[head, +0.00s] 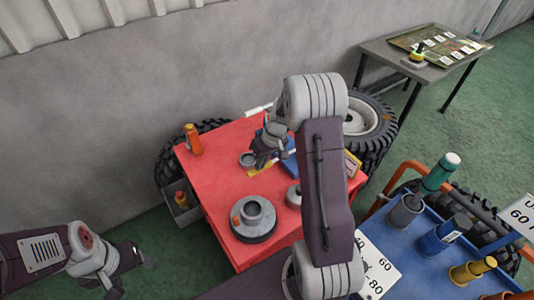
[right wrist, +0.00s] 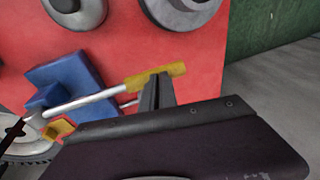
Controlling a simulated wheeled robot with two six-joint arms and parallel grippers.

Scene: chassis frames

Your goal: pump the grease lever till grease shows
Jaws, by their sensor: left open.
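The grease lever is a metal rod with a yellow grip (right wrist: 155,77) in the right wrist view. The rod runs left to a blue pump body (right wrist: 68,82) on the red surface. A small yellow-orange part (right wrist: 60,128) sits near the rod's left end; I cannot tell whether it is grease. My right gripper (head: 264,158) is over the red top in the head view. In the right wrist view its dark finger (right wrist: 158,92) overlaps the yellow grip; whether it closes on it is unclear. My left gripper (head: 136,272) is open and empty, low at the left, away from the red top.
The red top (head: 212,168) carries an orange bottle (head: 193,139) and a grey hub (head: 254,219). A blue cart (head: 410,262) with several tools stands at the right. A grey table (head: 428,70) with a tray is at the back right. Tyres flank the red unit.

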